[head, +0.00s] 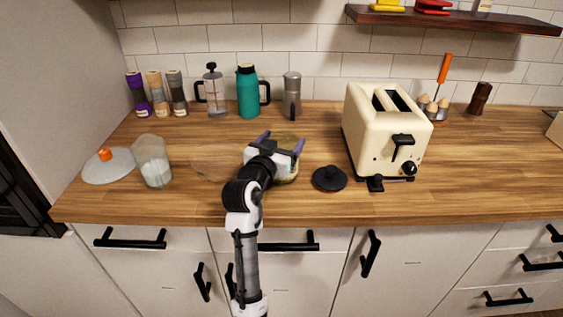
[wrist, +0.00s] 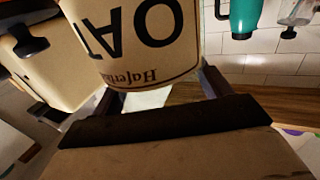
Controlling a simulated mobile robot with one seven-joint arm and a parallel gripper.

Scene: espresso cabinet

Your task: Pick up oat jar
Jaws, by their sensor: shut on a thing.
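The oat jar (head: 290,179) is in the middle of the counter area in the head view, partly hidden behind my gripper and wrist. In the wrist view the oat jar (wrist: 140,45) fills the upper middle, its cream label with dark "OAT" lettering upside down. My gripper (head: 281,143) is shut on the jar, with one finger on each side. In the wrist view my gripper (wrist: 160,88) shows the fingers left and right of the jar's label. I cannot tell whether the jar's base touches the counter.
A black lid (head: 329,179) lies right of the jar, before a cream toaster (head: 376,140). A glass of white contents (head: 153,165) and a glass lid with orange knob (head: 108,167) are left. A teal flask (head: 248,95), French press (head: 214,95) and grinder (head: 291,97) stand behind.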

